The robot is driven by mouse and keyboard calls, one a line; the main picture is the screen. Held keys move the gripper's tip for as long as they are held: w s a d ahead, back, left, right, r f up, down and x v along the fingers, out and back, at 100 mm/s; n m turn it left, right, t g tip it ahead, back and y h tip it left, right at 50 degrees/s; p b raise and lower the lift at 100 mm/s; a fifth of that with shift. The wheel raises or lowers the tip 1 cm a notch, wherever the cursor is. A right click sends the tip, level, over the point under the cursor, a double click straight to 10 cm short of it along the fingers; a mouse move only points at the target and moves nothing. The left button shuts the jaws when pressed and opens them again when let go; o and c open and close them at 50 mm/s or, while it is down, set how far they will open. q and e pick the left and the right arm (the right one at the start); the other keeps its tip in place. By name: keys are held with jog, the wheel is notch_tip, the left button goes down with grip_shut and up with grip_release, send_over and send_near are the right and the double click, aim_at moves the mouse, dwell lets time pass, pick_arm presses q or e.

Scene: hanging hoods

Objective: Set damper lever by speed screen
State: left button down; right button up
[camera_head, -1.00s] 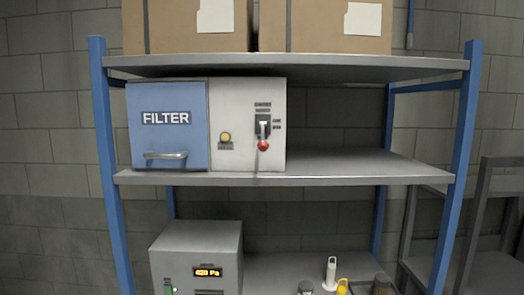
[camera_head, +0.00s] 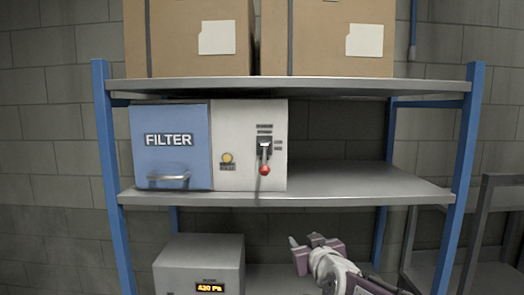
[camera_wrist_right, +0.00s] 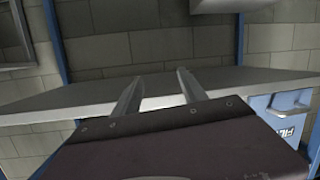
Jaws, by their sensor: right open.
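The damper lever (camera_head: 265,168), with a red knob, hangs down from a black slot on the light front panel (camera_head: 235,150) beside the blue FILTER door (camera_head: 168,150). Small labels by the slot are too small to read. An orange screen (camera_head: 210,288) on the grey box on the lower shelf reads about 420 Pa. My right gripper (camera_head: 304,242) is below the middle shelf, lower right of the lever and apart from it. It is open and empty; its two spread fingers show in the right wrist view (camera_wrist_right: 160,82). My left gripper is not in view.
The middle shelf (camera_head: 370,184) is bare right of the panel, its front edge above my right gripper. Two cardboard boxes (camera_head: 190,38) stand on the top shelf. Blue posts (camera_head: 458,170) bound the rack. A dark frame (camera_head: 490,230) stands at right.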

aim_at(262, 167)
jog(key=a+r+y+p, duration=0.1)
jog(key=a+r, duration=0.2)
jog(key=r, duration=0.3)
jog(key=a+r+t+y+p, duration=0.1)
jog(key=a+r+p, duration=0.1)
jog(key=r, duration=0.4)
jog(key=s+a+r+n+t+p, duration=0.1)
jog(key=a+r+p, duration=0.1)
jog(key=a+r, duration=0.2)
notch_tip(262, 167, up, 3)
jog(key=shift+a+f+y, duration=0.1)
jog(key=shift+f+y, duration=0.05)
jog(key=shift+y, duration=0.25)
jog(key=shift+f, duration=0.15)
jog(key=shift+w, duration=0.35)
jog(key=p+x, duration=0.4)
jog(key=x, duration=0.5)
jog(key=shift+s, duration=0.15)
jog(key=shift+c, duration=1)
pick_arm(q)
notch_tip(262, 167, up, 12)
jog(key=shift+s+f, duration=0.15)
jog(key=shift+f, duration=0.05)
pick_arm(e)
grip_shut()
